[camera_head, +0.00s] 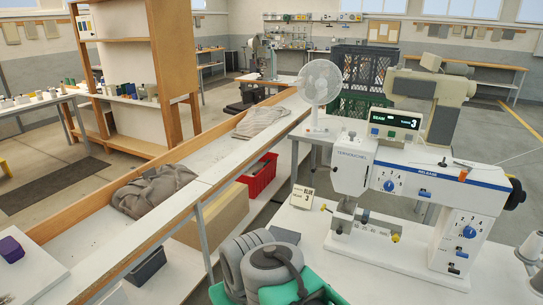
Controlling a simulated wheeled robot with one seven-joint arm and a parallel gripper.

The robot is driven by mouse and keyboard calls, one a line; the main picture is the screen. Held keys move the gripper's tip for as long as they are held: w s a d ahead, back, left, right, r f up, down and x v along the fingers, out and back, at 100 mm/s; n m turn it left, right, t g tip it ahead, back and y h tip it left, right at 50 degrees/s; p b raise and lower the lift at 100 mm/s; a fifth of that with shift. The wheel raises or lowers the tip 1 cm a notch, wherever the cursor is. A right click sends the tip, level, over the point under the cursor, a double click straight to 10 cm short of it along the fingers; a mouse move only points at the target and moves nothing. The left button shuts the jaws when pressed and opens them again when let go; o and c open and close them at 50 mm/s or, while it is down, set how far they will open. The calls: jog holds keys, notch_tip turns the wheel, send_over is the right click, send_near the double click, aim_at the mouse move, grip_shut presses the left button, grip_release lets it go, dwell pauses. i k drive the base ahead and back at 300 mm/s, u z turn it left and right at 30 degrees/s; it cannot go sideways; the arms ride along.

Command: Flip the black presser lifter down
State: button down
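The white machine (430,184) with a blue stripe stands on a white table at the right. Its head (353,168) is at the left end, above a metal work area (362,234). A thin dark lever (443,162) lies on top of the machine.
A lit display (395,123) and white fan (320,84) stand behind the head. A small number sign (302,196) sits left of it. Grey rolls (262,268) in a green crate (328,292) fill the front.

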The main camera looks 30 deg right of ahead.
aim_at(314, 168)
jog(key=u, duration=0.2)
jog(key=i, duration=0.8)
jog(key=z, duration=0.65)
jog(key=i, duration=0.5)
jog(key=z, duration=0.55)
